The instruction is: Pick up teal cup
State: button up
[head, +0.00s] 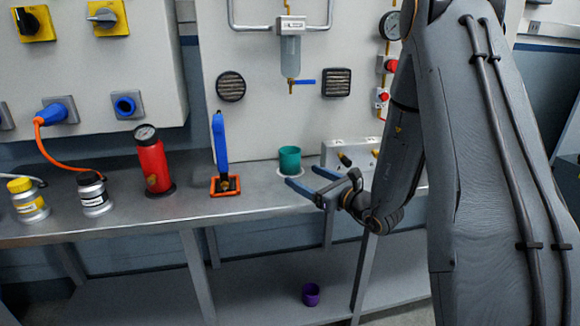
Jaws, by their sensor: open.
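The teal cup (290,158) stands upright on the grey bench, on a small pale disc (280,173), close to the back panel. My gripper (299,178) is at the end of the arm coming in from the right. Its two blue fingers are apart and point left, just in front of and to the right of the cup. They look empty. The cup's lower edge is close to the fingers in the picture; I cannot tell whether they touch it.
A blue-handled tool (221,150) on an orange base stands left of the cup. A red cylinder with a gauge (153,165) is farther left, with two jars (94,195) beyond. A pale block (350,152) lies right of the cup. A purple cup (311,294) sits on the lower shelf.

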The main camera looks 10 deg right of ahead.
aim_at(296, 162)
jog(key=shift+w+d+f+m+t+h, duration=0.1)
jog(key=shift+w+d+m+t+h, duration=0.2)
jog(key=shift+d, duration=0.35)
jog(key=shift+w+d+f+m+t+h, duration=0.1)
jog(key=shift+w+d+m+t+h, duration=0.1)
jog(key=shift+w+d+m+h, duration=0.3)
jog(key=x, duration=0.4)
jog(key=shift+w+p, duration=0.35)
jog(key=shift+w, duration=0.05)
jog(key=shift+p+x, duration=0.6)
jog(key=shift+x, duration=2.7)
jog(key=shift+w+d+r, duration=0.1)
jog(key=shift+d, duration=0.05)
jog(key=shift+c, duration=0.2)
jog(key=c, duration=1.2)
